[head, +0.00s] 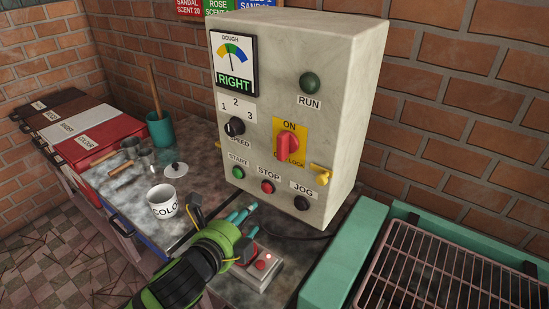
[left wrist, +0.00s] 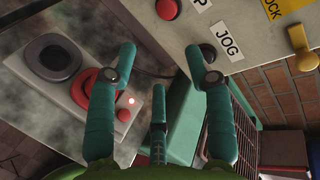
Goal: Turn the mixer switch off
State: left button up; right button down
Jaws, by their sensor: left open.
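A grey control box (head: 285,60) stands on the bench. Its red rotary handle (head: 287,146) sits upright on a yellow plate marked ON at the top and lock wording below. A small switch box (head: 262,277) lies on the bench in front. Which one is the mixer switch is not labelled. My left gripper (head: 243,218) is open and empty, above the small switch box. It also shows in the wrist view (left wrist: 162,62).
A white cup (head: 163,201) stands left of my gripper. A teal-framed rack (head: 440,262) is at the right.

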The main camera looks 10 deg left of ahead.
pick_arm(q)
notch_tip(320, 180, up, 8)
jog(key=w+d+m+t+h, duration=0.1)
jog(key=w+m+t+h, duration=0.1)
jog(key=m, duration=0.7)
jog(key=m+t+h, duration=0.1)
jog(key=m+h, duration=0.2)
jog(key=m, duration=0.5)
send_near(277, 150)
jog(key=x, duration=0.4)
jog(key=p+x, duration=0.2)
jog(key=x, duration=0.3)
jog(key=shift+w+d, duration=0.15)
jog(key=shift+w, duration=0.2)
pick_arm(e)
jog(key=shift+w+d+r, duration=0.2)
jog(key=shift+r, duration=0.35)
jog(key=shift+w+d+r, duration=0.15)
jog(key=shift+d+r, duration=0.05)
jog(key=shift+r, duration=0.35)
pick_arm(q)
grip_shut()
